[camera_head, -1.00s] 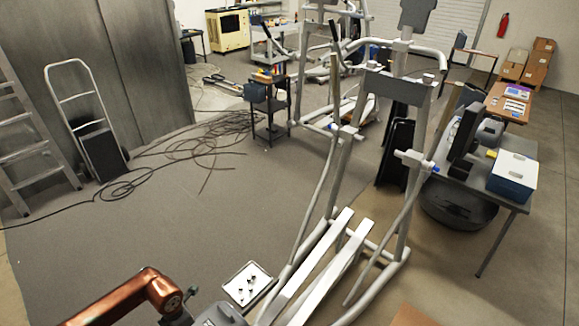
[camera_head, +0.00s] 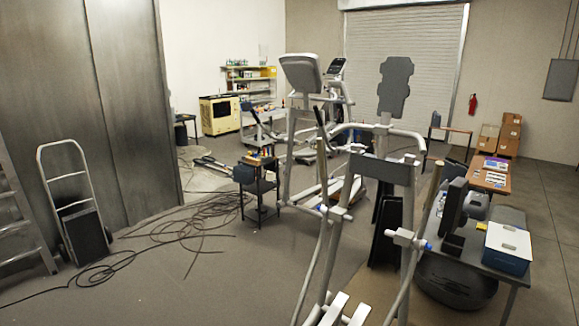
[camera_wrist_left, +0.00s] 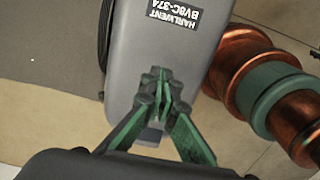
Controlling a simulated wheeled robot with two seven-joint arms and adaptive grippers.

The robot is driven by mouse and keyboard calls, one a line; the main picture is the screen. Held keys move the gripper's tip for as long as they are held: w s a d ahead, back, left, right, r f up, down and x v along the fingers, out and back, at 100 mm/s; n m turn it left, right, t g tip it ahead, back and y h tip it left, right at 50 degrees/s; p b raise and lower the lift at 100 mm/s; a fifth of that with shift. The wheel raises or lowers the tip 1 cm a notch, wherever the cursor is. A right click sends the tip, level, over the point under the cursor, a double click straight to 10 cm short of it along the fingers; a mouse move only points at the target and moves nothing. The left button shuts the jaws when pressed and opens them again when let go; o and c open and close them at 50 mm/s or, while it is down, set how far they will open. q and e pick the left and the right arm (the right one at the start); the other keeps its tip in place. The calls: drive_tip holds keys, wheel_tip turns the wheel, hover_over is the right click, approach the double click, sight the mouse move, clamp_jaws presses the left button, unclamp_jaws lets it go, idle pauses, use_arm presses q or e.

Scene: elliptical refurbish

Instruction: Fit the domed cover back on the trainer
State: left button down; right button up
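The nearest trainer (camera_head: 402,205), a grey-white elliptical frame with upright posts and handlebars, stands right of centre in the head view. Its lower part is cut off by the bottom edge. A large dark grey rounded shell (camera_head: 452,286), which looks like the domed cover, lies on the floor beneath the right-hand bench, partly hidden by the bench and trainer. My left gripper (camera_wrist_left: 161,82) shows only in the left wrist view. Its green-padded fingers meet at the tips, with nothing seen between them, over a grey labelled casing (camera_wrist_left: 165,45). My right gripper is in neither view.
The bench (camera_head: 515,270) carries a monitor (camera_head: 453,208) and a blue-white box (camera_head: 507,248). Loose cables (camera_head: 185,232) lie on the left floor near a hand truck (camera_head: 75,205) and ladder. A small cart (camera_head: 258,190) stands behind.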

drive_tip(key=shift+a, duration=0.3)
use_arm(q)
drive_tip(key=shift+f, duration=0.15)
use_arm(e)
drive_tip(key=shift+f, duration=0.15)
